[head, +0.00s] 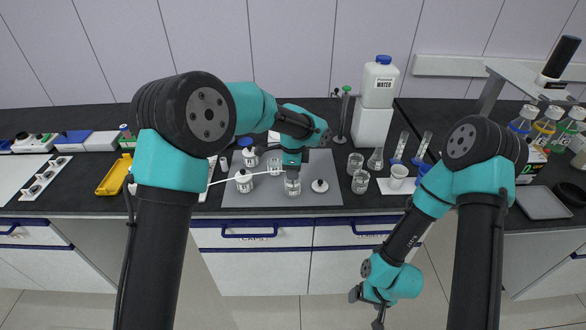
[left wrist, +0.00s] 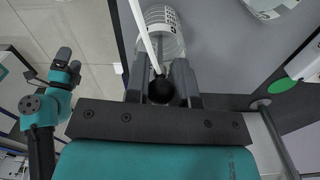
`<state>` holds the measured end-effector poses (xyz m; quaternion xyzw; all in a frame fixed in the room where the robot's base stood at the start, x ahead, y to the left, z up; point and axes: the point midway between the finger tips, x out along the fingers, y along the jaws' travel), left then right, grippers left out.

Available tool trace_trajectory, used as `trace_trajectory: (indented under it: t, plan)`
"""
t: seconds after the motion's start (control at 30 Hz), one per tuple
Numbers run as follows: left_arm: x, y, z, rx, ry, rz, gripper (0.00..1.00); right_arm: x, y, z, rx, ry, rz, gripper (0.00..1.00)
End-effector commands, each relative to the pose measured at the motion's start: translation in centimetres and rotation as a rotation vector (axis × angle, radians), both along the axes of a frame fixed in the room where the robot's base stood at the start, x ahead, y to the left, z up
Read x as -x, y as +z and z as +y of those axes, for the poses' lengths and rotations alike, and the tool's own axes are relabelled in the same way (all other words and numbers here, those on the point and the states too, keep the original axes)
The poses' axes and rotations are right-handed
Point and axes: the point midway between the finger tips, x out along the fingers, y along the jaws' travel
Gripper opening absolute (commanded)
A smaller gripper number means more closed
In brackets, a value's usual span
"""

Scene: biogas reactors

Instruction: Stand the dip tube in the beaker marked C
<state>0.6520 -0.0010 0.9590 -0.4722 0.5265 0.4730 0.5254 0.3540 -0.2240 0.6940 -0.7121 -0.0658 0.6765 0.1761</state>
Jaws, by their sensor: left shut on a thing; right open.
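My left gripper (head: 291,170) is shut on the dip tube and holds it above the grey mat. The dip tube (head: 233,178) is a thin white rod that runs left from the gripper, far from upright in the head view. The left wrist view shows the white rod (left wrist: 146,35) and a black ball (left wrist: 160,90) between the fingers. A clear glass vessel (head: 292,187) stands just below the gripper; it also shows beyond the fingertips in the left wrist view (left wrist: 170,40). I cannot read a C on it. My right gripper (head: 377,300) is open and empty, low before the bench.
Glass beakers (head: 360,182) and a flask (head: 375,160) stand further right. A water canister (head: 379,85) stands behind.

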Motion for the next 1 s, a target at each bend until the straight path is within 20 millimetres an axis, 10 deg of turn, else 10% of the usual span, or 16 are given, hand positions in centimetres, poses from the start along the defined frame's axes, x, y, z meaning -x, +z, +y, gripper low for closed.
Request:
trace_trajectory:
  t: [0.17,0.2,0.47,1.0]
  plan:
    - [0.0,0.01,0.0,0.0,0.0,0.0,0.0,0.0,0.0,0.0,0.0,0.0,0.0,0.84]
    - [0.0,0.02,0.0,0.0,0.0,0.0,0.26,0.0,0.0,0.0,0.0,0.0,0.0,0.84]
    - [0.0,0.03,-0.01,0.0,0.0,0.0,0.51,0.0,0.0,0.0,0.0,0.0,0.0,0.84]
    - [0.0,0.03,0.0,0.0,0.0,0.0,0.78,0.0,0.0,0.0,0.0,0.0,0.0,0.84]
